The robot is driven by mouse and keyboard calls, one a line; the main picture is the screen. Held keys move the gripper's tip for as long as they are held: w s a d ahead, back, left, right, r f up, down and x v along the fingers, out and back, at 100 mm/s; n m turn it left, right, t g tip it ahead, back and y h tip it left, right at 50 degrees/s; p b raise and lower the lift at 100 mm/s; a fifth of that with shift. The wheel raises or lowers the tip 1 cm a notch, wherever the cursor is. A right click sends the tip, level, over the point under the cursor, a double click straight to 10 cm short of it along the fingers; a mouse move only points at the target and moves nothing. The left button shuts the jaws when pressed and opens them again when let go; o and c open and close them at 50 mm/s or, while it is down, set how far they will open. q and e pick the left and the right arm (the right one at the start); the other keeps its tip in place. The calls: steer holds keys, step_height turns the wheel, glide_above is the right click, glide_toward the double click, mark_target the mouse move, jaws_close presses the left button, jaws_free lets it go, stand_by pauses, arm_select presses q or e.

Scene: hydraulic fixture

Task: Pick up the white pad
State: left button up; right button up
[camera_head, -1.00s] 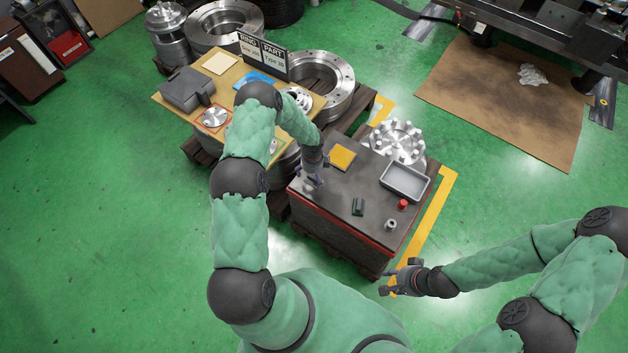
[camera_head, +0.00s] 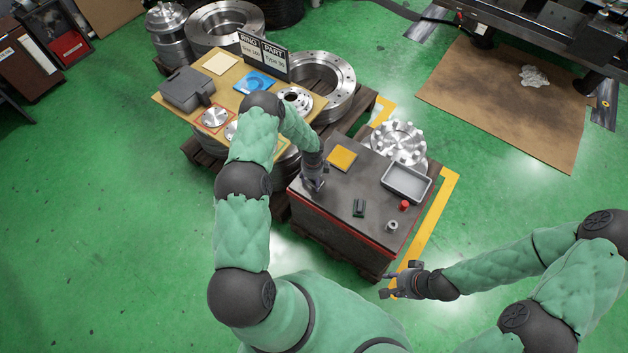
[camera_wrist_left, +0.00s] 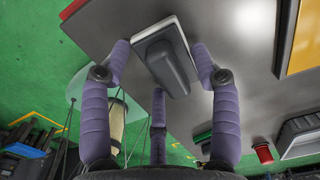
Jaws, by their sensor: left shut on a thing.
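The white pad (camera_wrist_left: 176,28) shows in the left wrist view as a thin pale plate with a dark grey raised grip (camera_wrist_left: 166,66) on it. My left gripper (camera_head: 313,186) is over the left part of the dark table in the head view. In the left wrist view its purple fingers (camera_wrist_left: 160,75) stand around the grey grip and it is shut on the pad. In the head view the gripper hides the pad. My right gripper (camera_head: 388,284) is open and empty, off the table's near right edge.
On the dark table (camera_head: 325,215) are a yellow-orange pad (camera_head: 342,158), a grey tray (camera_head: 405,183), a dark green block (camera_head: 359,208), a red cylinder (camera_head: 404,205) and a small metal part (camera_head: 391,227). A flanged metal part (camera_head: 399,143) stands behind. A board with parts (camera_head: 170,98) lies left.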

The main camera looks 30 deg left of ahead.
arm_select(q)
steer(key=shift+r, duration=0.55)
step_height(320, 180, up, 2)
steer(key=shift+r+p, duration=0.25)
steer(key=shift+p, duration=0.45)
steer(key=s+d+r+p, duration=0.1)
steer(key=s+d+r, duration=0.6)
steer(key=s, duration=0.5)
steer(key=shift+r, duration=1.2)
steer(key=o, duration=0.5)
steer(key=c, duration=0.6)
